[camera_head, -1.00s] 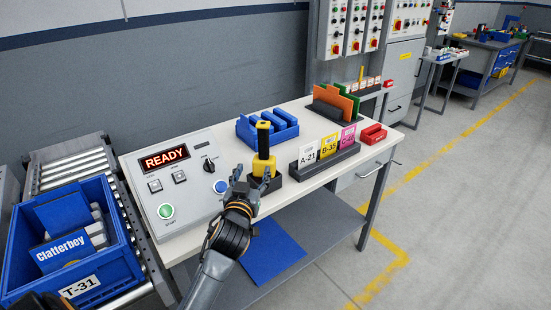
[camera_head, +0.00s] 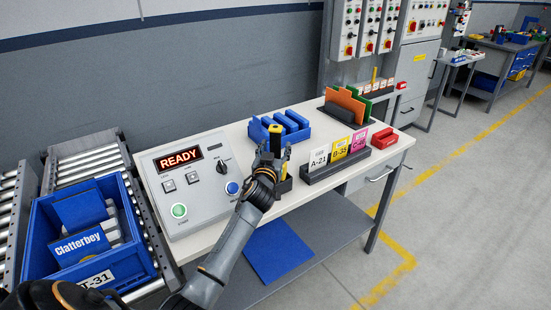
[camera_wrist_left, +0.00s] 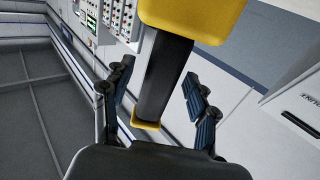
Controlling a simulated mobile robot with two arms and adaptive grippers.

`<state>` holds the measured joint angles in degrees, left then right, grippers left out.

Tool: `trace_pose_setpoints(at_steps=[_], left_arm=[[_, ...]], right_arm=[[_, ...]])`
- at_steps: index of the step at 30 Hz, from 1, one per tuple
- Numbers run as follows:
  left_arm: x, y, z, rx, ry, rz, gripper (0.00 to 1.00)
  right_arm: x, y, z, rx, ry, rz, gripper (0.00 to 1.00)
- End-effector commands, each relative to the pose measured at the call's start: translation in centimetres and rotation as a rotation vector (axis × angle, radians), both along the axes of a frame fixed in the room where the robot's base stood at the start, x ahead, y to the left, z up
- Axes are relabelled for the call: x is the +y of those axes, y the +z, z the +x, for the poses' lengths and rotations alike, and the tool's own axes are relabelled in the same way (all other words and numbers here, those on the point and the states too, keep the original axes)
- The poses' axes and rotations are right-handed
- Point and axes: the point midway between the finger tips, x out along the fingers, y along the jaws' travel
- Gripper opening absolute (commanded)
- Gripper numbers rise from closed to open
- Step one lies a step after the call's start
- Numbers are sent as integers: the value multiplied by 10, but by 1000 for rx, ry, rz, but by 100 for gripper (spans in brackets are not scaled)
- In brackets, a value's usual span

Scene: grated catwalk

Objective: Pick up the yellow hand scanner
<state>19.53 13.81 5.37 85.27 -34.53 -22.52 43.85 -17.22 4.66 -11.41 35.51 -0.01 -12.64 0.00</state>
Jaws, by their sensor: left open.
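The yellow hand scanner (camera_head: 275,129) has a black grip and stands upright on the white bench, partly hidden behind my left gripper (camera_head: 273,153). In the left wrist view, the scanner's black handle (camera_wrist_left: 162,78) runs between its yellow upper end and a smaller yellow lower part. My left gripper also shows there (camera_wrist_left: 158,72), open, with one finger on each side of the handle. I see gaps between the fingers and the handle. A dark stand (camera_head: 285,186) shows beneath the scanner. My right gripper is not in view.
A control box (camera_head: 200,215) reading READY is left of the scanner. A blue holder (camera_head: 301,135) is close behind it. A card rack (camera_head: 336,168) and a red block (camera_head: 384,138) are to the right. A blue crate (camera_head: 145,268) sits on rollers at left.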

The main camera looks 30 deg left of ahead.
Motion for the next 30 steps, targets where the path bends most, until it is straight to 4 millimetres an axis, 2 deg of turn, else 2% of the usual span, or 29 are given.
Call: trace_pose_setpoints(at_steps=[3,11,19,30], left_arm=[[3,0,8,2,0,0,58],[3,-1,9,1,0,1,56],[3,-1,8,1,0,1,1],[3,0,8,-1,-1,1,0]], right_arm=[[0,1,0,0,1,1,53],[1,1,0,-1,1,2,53],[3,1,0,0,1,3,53],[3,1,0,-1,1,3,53]])
